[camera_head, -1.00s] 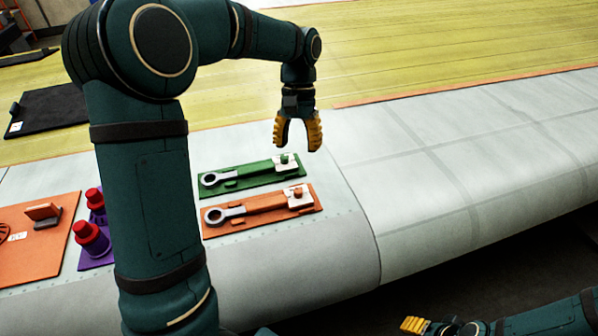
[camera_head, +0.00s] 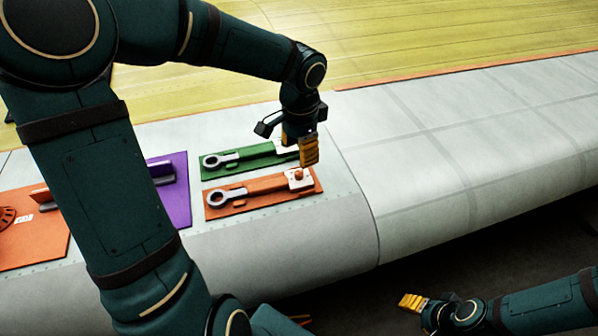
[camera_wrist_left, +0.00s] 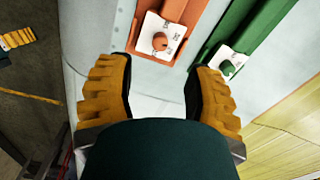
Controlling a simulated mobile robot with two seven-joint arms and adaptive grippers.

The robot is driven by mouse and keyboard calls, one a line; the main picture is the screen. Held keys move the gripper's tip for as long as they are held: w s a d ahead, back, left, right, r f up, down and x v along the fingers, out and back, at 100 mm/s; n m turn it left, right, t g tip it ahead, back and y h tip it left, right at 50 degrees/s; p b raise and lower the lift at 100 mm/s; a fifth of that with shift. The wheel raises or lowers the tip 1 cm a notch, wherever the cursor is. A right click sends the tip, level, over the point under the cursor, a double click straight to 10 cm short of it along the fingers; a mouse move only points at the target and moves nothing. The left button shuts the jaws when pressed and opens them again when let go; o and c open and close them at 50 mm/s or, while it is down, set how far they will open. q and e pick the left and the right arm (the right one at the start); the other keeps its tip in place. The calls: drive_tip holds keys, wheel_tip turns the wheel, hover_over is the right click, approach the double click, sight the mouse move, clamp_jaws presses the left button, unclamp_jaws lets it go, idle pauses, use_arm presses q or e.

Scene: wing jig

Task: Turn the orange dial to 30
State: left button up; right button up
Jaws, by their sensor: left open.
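The orange dial (camera_head: 298,174) is a small round knob on a white marked plate at the right end of an orange torque-wrench board (camera_head: 240,207). The dial also shows in the left wrist view (camera_wrist_left: 160,41), near the top centre. Its marks are too small to read. My left gripper (camera_head: 309,158) hangs just behind and above the dial in the head view, over the end of the green board. In the wrist view its two yellow fingers (camera_wrist_left: 155,78) are spread apart, empty, with the dial beyond their tips. My right gripper (camera_head: 412,301) is low at the right, away from the boards.
A green board (camera_head: 222,174) with a similar wrench lies right behind; its dial (camera_wrist_left: 229,68) is close to one finger in the wrist view. A purple board (camera_head: 178,207) and another orange board (camera_head: 45,245) lie left. The grey wing surface (camera_head: 440,170) to the right is clear.

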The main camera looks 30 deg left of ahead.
sight(299, 172)
use_arm(q)
wheel_tip(299, 172, down, 8)
drive_tip(key=shift+r+b, duration=0.1)
drive_tip(key=shift+b, duration=0.35)
clamp_jaws()
